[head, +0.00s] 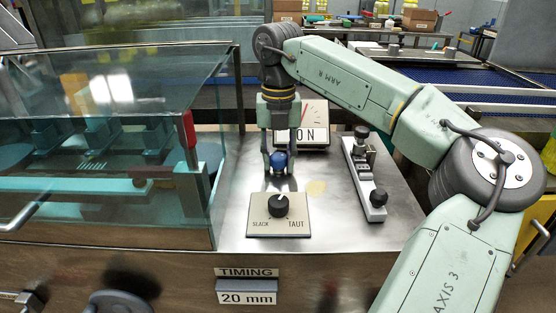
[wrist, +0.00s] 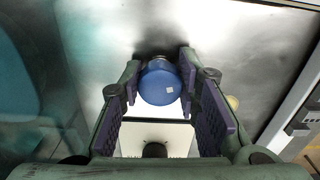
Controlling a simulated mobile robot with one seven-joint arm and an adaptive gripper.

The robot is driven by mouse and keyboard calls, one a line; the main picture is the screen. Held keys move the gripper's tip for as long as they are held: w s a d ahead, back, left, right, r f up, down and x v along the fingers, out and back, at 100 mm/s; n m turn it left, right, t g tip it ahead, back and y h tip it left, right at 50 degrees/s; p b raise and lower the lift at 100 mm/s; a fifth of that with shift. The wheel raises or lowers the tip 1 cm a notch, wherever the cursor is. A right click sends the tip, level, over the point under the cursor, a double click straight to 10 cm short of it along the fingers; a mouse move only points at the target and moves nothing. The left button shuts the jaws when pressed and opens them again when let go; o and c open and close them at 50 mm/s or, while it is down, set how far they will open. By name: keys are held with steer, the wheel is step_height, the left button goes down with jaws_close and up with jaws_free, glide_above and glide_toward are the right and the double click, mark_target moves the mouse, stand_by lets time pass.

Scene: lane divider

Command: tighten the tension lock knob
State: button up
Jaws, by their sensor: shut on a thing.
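A round blue knob (head: 280,160) stands on the steel worktop, behind the tension dial plate. It carries a small white square mark, seen in the wrist view (wrist: 160,86). My gripper (head: 279,167) points down over it and is shut on it, one finger on each side. The black dial (head: 280,205) sits on a pale plate (head: 262,228) marked SLACK and TAUT, in front of my gripper. A gauge (head: 314,112) with a red needle stands behind; its label is partly hidden by my gripper and reads "ON" at its end.
A glass guard (head: 110,120) with a red handle (head: 188,129) stands close on the left. A metal slide with black knobs (head: 363,175) lies to the right. A TIMING label (head: 247,272) and a 20 mm plate (head: 247,297) are on the front face.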

mark_target(279, 155)
steer(key=shift+r+m+b, duration=0.1)
steer(key=shift+m+b, duration=0.2)
steer(key=shift+m, duration=1.2)
steer(key=o, duration=1.2)
step_height(279, 155, up, 12)
